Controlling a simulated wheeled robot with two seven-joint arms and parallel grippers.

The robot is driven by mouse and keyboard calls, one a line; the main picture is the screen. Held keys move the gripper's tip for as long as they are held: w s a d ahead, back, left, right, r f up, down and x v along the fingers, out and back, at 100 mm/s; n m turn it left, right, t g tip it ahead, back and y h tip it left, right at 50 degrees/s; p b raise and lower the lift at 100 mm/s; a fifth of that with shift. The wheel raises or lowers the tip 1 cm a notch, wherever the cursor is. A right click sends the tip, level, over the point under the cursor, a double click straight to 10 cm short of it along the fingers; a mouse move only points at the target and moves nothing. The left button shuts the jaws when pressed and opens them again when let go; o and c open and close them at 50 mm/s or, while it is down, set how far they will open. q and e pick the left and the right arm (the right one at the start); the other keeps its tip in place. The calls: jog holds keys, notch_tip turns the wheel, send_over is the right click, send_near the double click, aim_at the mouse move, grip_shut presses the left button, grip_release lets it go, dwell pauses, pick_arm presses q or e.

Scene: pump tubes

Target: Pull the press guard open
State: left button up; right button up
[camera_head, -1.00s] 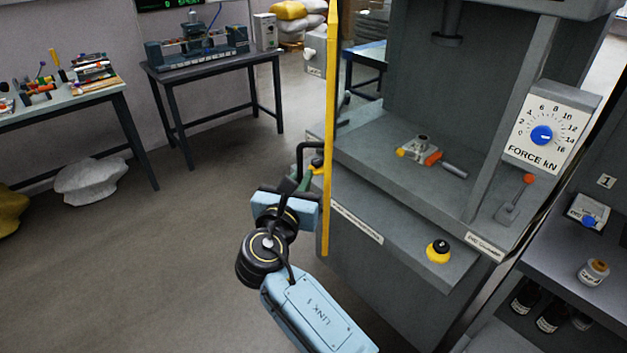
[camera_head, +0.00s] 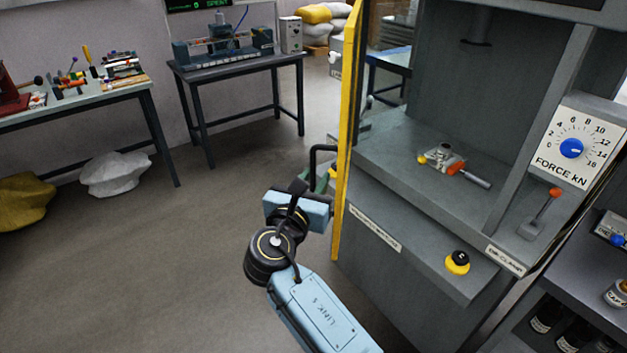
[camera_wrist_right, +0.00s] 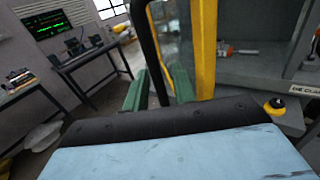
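The press guard (camera_head: 347,130) is a yellow-framed panel standing swung out at the left of the grey press, seen nearly edge-on, so the press front is uncovered. Its black bar handle (camera_head: 312,160) sticks out on the left side. The right wrist view shows the yellow frame (camera_wrist_right: 203,45) and the dark handle (camera_wrist_right: 150,55) up close. My right gripper (camera_wrist_right: 158,92) has green fingers on either side of the handle bar, with little gap, and looks shut on it. In the head view, my wrist partly hides the fingers. My left gripper is not in view.
On the press bed lies a small fixture (camera_head: 442,158) with an orange-grey lever. A yellow-black button (camera_head: 457,262) and a force dial (camera_head: 571,148) are on the press. A shelf (camera_head: 590,275) with bottles stands right. Open floor (camera_head: 170,270) lies left, before two benches.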

jog(key=v, duration=1.3)
jog(key=shift+s, duration=0.15)
jog(key=shift+c, duration=0.5)
